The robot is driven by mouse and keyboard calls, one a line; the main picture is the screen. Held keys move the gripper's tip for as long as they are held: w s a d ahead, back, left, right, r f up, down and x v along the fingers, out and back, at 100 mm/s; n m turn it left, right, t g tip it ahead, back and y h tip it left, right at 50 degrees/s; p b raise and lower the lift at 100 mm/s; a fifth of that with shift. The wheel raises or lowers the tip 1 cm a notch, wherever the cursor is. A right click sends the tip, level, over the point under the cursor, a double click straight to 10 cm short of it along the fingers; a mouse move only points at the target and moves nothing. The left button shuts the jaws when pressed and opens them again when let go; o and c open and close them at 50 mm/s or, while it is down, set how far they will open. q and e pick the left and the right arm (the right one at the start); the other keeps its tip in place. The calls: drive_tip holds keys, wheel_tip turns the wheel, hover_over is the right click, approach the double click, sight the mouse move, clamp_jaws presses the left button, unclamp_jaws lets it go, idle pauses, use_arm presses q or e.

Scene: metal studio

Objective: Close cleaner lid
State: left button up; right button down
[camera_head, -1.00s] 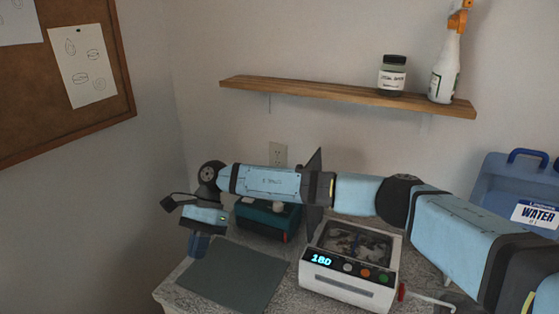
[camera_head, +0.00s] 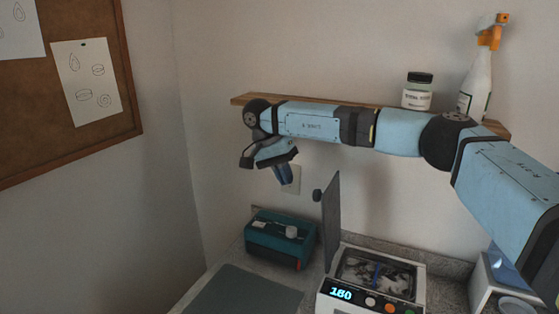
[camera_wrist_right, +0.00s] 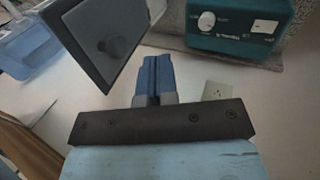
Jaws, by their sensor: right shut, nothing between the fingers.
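The cleaner (camera_head: 375,272) is a white box with a lit "180" display and coloured buttons, at the bottom of the head view. Its dark lid (camera_head: 331,222) stands open and upright at the left side of the tank, with a round knob on its left face. The lid also shows in the right wrist view (camera_wrist_right: 85,22), knob facing the camera. My right gripper (camera_head: 284,176) is shut and empty, above and left of the lid, apart from it. Its blue fingers show together in the right wrist view (camera_wrist_right: 154,78), beside the lid. My left gripper is not in view.
A teal device (camera_head: 279,238) stands on the counter left of the cleaner, with a grey mat (camera_head: 245,293) in front. A wooden shelf (camera_head: 240,100) above holds a jar (camera_head: 417,94) and a spray bottle (camera_head: 477,85). My right arm passes in front of the shelf.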

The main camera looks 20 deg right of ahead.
drive_tip(key=s+d+f, duration=0.1)
drive_tip(key=s+d+p, duration=0.1)
drive_tip(key=s+d+f, duration=0.1)
drive_tip(key=s, duration=0.1)
drive_tip(key=shift+d+f+p, duration=0.3)
drive_tip(key=shift+d+p, duration=0.05)
drive_tip(key=shift+p, duration=0.05)
drive_tip(key=shift+w, duration=0.1)
